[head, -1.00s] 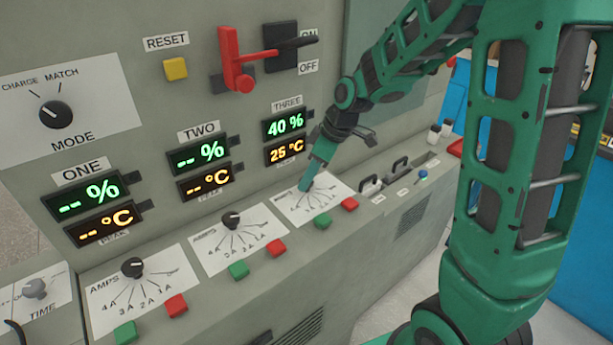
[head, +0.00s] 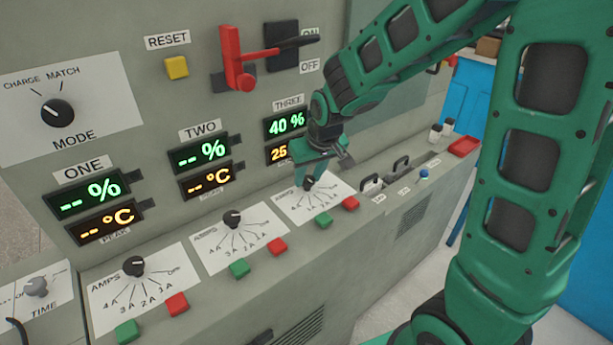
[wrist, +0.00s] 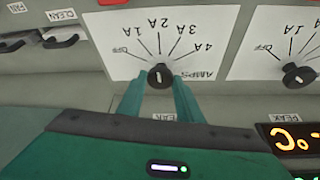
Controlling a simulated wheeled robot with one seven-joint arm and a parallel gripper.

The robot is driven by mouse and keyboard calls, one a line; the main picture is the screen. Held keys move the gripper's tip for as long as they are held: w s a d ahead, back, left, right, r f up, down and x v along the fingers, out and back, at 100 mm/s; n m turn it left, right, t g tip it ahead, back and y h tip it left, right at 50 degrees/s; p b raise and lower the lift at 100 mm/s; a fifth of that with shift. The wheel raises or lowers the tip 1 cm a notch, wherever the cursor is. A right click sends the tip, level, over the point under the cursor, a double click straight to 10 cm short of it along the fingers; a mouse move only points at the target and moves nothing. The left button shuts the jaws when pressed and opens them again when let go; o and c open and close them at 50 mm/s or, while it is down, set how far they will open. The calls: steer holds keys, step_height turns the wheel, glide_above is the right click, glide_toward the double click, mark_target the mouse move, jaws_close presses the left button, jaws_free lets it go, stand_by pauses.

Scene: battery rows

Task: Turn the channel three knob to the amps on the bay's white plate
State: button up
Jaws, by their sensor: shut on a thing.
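The channel three knob (wrist: 160,76) is black and round, on a white amps dial plate (wrist: 120,68) marked OFF and 1 A to 4 A. In the wrist view the dial is upside down. My gripper (wrist: 158,88) is shut on the knob, one finger on each side. The knob's white mark looks roughly in line with the 2 A tick, but it is small. In the head view my gripper (head: 309,181) reaches down to the knob under the THREE display (head: 286,122), which reads 40 %. I cannot make out the bay's white plate with an amps value.
Channel two's knob (head: 232,217) and channel one's knob (head: 133,265) stand to the left. A green button (head: 323,221) and a red button (head: 350,203) sit just below channel three's dial. The red lever (head: 240,67) juts out above. Black handles (head: 400,166) lie to the right.

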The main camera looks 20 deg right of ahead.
steer(key=shift+m, duration=0.3)
stand_by(0.4)
steer(key=o, duration=1)
steer(key=shift+r, duration=0.1)
steer(key=v, duration=1)
steer(key=shift+s+r, duration=0.15)
steer(key=shift+r, duration=0.05)
